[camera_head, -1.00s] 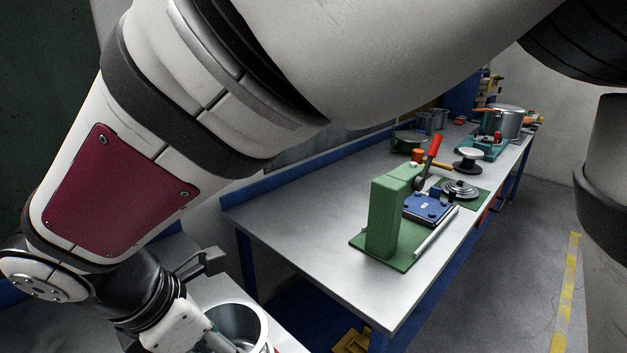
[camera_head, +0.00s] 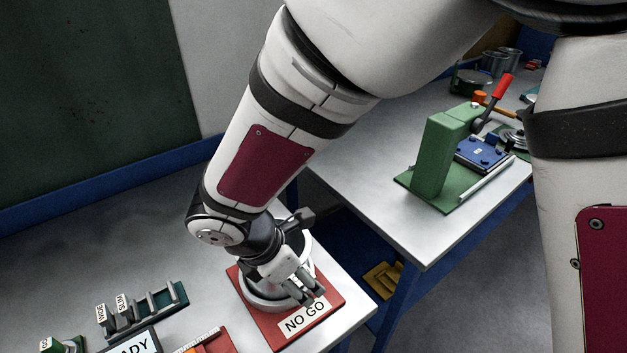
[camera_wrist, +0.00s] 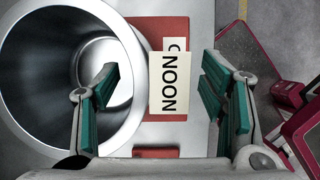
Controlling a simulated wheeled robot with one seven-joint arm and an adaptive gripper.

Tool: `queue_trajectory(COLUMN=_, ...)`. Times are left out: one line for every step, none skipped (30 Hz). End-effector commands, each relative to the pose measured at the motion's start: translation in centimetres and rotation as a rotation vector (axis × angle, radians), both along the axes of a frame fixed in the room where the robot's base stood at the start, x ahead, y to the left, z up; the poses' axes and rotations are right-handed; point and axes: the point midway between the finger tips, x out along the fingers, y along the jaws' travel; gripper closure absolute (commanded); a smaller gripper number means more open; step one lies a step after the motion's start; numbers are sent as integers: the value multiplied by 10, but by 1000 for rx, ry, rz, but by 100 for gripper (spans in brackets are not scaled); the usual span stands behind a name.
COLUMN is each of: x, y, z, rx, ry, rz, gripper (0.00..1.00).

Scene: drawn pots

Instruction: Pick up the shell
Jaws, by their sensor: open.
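The shell is an open, round metal pot (camera_head: 258,298) standing upright on a red mat marked NO GO, and my arm hides much of it in the head view. In the wrist view, the shell (camera_wrist: 45,85) fills the left side, with its empty inside showing. My gripper (camera_head: 311,292) is open at the shell's near right rim. In the wrist view, the gripper (camera_wrist: 160,78) has its left finger over the shell's opening and its right finger outside the wall. I cannot tell whether either finger touches the wall.
The red mat (camera_head: 338,303) lies near the bench's right edge. To its left are a dark green rack (camera_head: 165,308), a sign (camera_head: 135,345) ending in ADY and small labelled blocks. A second bench (camera_head: 385,150) carries a green press (camera_head: 437,155).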

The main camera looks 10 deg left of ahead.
Motion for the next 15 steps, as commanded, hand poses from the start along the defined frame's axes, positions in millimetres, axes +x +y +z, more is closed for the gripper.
queue_trajectory(x=0, y=0, z=0, rx=0, ry=0, rz=0, gripper=35)
queue_trajectory(x=0, y=0, z=0, rx=1, ry=-1, rz=0, gripper=35)
queue_trajectory(x=0, y=0, z=0, rx=1, ry=-1, rz=0, gripper=35)
queue_trajectory(x=0, y=0, z=0, rx=1, ry=-1, rz=0, gripper=35)
queue_trajectory(x=0, y=0, z=0, rx=1, ry=-1, rz=0, gripper=35)
queue_trajectory(x=0, y=0, z=0, rx=1, ry=-1, rz=0, gripper=44)
queue_trajectory(x=0, y=0, z=0, rx=1, ry=-1, rz=-1, gripper=51)
queue_trajectory(x=0, y=0, z=0, rx=1, ry=-1, rz=-1, gripper=58)
queue_trajectory(x=0, y=0, z=0, rx=1, ry=-1, rz=-1, gripper=67)
queue_trajectory(x=0, y=0, z=0, rx=1, ry=-1, rz=-1, gripper=74)
queue_trajectory(x=0, y=0, z=0, rx=0, ry=0, rz=-1, gripper=80)
queue_trajectory(x=0, y=0, z=0, rx=0, ry=0, rz=-1, gripper=89)
queue_trajectory(x=0, y=0, z=0, rx=0, ry=0, rz=-1, gripper=96)
queue_trajectory(x=0, y=0, z=0, rx=0, ry=0, rz=-1, gripper=100)
queue_trajectory(x=0, y=0, z=0, rx=0, ry=0, rz=-1, gripper=100)
